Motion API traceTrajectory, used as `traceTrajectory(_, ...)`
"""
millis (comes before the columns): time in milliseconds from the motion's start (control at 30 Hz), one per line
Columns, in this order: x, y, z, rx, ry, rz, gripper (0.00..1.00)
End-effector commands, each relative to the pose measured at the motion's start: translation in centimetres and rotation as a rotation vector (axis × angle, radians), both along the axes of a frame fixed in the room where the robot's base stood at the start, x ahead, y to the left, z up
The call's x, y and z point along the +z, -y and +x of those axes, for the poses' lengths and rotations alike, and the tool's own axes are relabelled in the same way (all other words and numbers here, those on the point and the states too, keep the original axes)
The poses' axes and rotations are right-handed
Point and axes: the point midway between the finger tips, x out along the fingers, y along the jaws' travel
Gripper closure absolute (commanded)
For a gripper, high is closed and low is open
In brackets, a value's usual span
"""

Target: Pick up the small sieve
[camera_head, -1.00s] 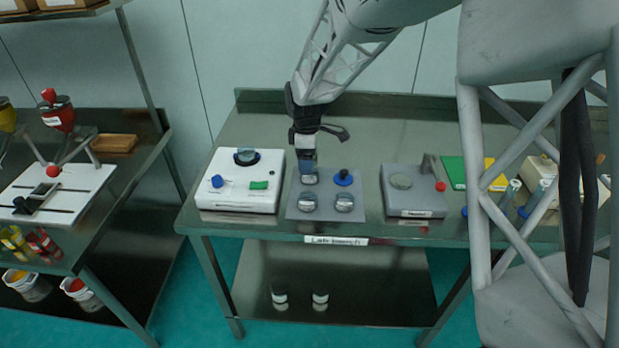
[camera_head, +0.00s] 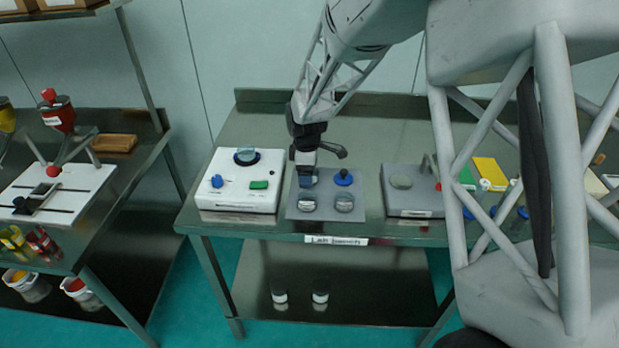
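A grey mat (camera_head: 326,213) lies on the lab bench and holds several small round pieces. Two silver round pieces, one at the front left (camera_head: 307,202) and one at the front right (camera_head: 344,203), look like small sieves or dishes; I cannot tell which is the small sieve. A blue disc with a black knob (camera_head: 343,178) sits at the back right of the mat. My gripper (camera_head: 306,182) points down over the mat's back left spot and mostly hides the piece there. The fingers are too small and covered to tell whether they are open or touching it.
A white machine (camera_head: 240,196) with a blue knob and green button stands left of the mat. A grey device (camera_head: 413,205) stands to the right. My arm hides part of the bench's right side. The bench (camera_head: 262,125) is clear behind the mat.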

Motion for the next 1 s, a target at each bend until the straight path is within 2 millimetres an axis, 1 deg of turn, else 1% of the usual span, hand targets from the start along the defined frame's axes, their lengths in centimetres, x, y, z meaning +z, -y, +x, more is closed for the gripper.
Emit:
traceTrajectory(33, -0.41, 0.01, -0.02, 0.000, -0.001, 0.000, 0.14)
traceTrajectory(133, -0.78, 0.00, 0.00, 0.000, 0.000, 0.000, 0.14)
traceTrajectory(667, -0.81, 0.00, 0.01, 0.000, 0.000, 0.000, 0.14)
traceTrajectory(700, -0.81, 0.00, 0.01, 0.000, 0.000, 0.000, 0.17)
traceTrajectory(767, -0.80, 0.00, 0.01, 0.000, 0.000, 0.000, 0.26)
traceTrajectory(1000, -0.80, 0.00, 0.01, 0.000, 0.000, 0.000, 0.63)
